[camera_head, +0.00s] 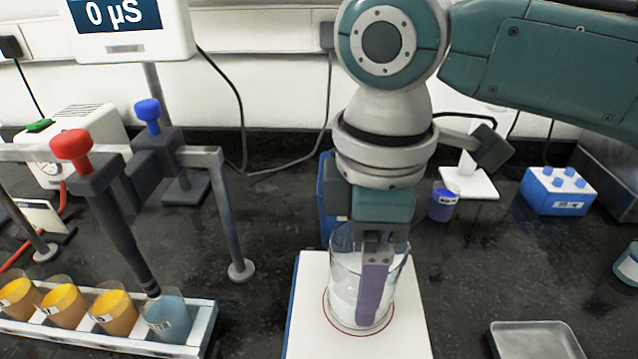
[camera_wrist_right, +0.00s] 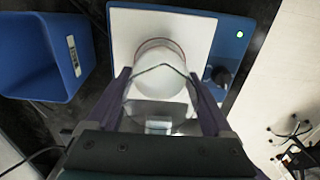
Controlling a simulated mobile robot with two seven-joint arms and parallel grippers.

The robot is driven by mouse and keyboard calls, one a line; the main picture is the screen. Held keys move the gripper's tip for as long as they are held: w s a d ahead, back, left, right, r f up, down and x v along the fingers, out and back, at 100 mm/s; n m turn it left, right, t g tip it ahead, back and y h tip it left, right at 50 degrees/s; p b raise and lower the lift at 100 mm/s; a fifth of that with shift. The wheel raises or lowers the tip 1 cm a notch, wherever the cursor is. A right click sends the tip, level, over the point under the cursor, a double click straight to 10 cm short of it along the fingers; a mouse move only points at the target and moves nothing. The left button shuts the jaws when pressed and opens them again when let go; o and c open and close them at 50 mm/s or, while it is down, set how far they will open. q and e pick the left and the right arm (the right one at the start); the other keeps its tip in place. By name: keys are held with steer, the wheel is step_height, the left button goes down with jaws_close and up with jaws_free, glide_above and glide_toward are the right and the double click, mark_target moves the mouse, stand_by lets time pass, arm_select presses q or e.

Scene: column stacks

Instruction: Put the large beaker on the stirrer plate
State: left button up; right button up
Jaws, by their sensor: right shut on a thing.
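The large beaker (camera_head: 346,290) is clear glass with a whitish lower part. My right gripper (camera_head: 374,285) points down and is shut on the beaker, with one purple finger in front of the glass. In the right wrist view the beaker (camera_wrist_right: 160,68) is between the two purple fingers, over the white plate with its blue edge (camera_wrist_right: 232,50). My left gripper is not in view.
A rack with several small beakers (camera_head: 205,330) of orange and blue liquid stands at the left, under a metal frame with a probe. A metal tray (camera_head: 538,340) lies at the right. A blue bin (camera_wrist_right: 40,55) is beside the plate. Dark counter is free right of the plate.

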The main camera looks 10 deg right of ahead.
steer(key=o, duration=1.4)
steer(key=shift+f, duration=0.1)
step_height(320, 180, up, 12)
steer(key=shift+r+p, duration=0.2)
steer(key=shift+p, duration=0.15)
